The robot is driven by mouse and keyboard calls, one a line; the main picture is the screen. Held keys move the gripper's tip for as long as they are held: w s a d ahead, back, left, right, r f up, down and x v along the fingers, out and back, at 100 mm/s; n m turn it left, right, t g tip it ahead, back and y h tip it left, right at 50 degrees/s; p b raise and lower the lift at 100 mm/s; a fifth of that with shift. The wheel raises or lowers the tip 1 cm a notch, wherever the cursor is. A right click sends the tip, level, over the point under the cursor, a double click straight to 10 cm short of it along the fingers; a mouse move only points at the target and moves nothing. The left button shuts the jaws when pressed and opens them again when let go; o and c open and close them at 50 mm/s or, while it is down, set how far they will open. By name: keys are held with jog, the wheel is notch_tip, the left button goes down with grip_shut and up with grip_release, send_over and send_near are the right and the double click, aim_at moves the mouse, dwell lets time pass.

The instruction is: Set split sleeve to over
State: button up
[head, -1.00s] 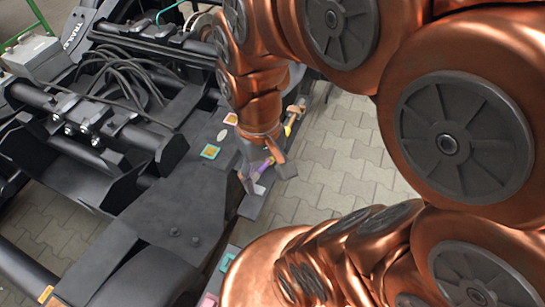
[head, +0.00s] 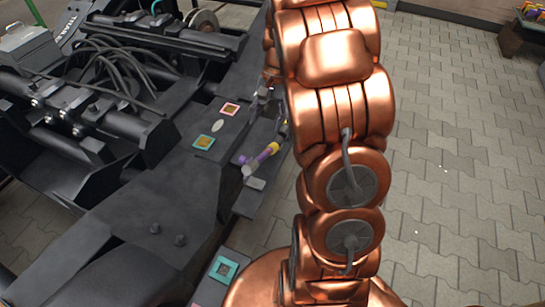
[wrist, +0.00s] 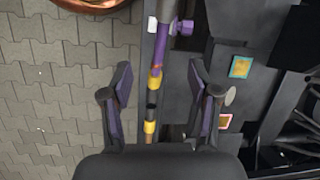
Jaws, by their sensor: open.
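A slim rod (wrist: 151,116) runs along the side of the dark bogie frame. It has a purple section (wrist: 158,52) with a side knob (wrist: 182,28), yellow bands (wrist: 150,127) and a dark ring between bands. The purple section also shows in the head view (head: 264,156), with a pale end piece near it. The split sleeve seems to be part of this rod assembly; I cannot tell its exact extent. My gripper (wrist: 160,73) is open, its two fingers apart on either side of the rod in the wrist view, gripping nothing. In the head view my arm mostly hides it.
A teal-framed tag (head: 204,142), a pink-framed tag (head: 230,109) and a pale oval disc (head: 217,125) sit on the frame beside the rod. Black cables (head: 112,65) lie farther left. Paved floor (head: 455,150) is open on the right.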

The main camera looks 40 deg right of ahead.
aim_at(274, 145)
jog(key=w+d+f+m+t+y+b, duration=0.1)
jog(key=w+d+f+b, duration=0.2)
jog(key=f, duration=0.4)
jog(key=w+d+f+m+b, duration=0.2)
jog(key=d+f+b, duration=0.1)
jog(key=d+f, duration=0.3)
jog(key=shift+a+b+x, duration=0.15)
jog(key=shift+b+x, duration=0.05)
jog(key=shift+x, duration=1.85)
jog(key=shift+a+b+x, duration=0.1)
jog(key=shift+b+x, duration=0.1)
jog(key=shift+x, duration=1.85)
jog(key=shift+s+r, duration=0.1)
grip_shut()
